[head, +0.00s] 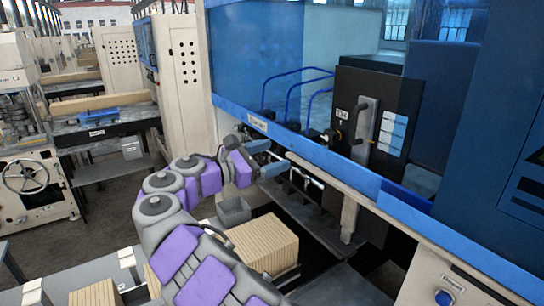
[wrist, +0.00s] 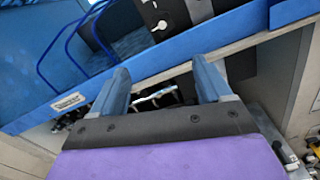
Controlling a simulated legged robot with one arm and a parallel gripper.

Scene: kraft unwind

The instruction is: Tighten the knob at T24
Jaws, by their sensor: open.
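A black box (head: 375,125) stands behind the blue rail of the machine in the head view. It bears a small white label (head: 341,113) that I cannot read surely as T24. My gripper (head: 276,157) is open and empty, left of the box and just below the blue rail. In the wrist view, my gripper's two blue fingers (wrist: 161,74) are spread apart, with a blurred metal part beyond them. I cannot tell which part is the T24 knob.
A blue rail (head: 345,165) runs along the machine front. Blue hoses (head: 297,85) loop behind it. A stack of boards (head: 262,243) and a grey bin (head: 233,210) lie below my arm. A light ledge (head: 440,240) is at right.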

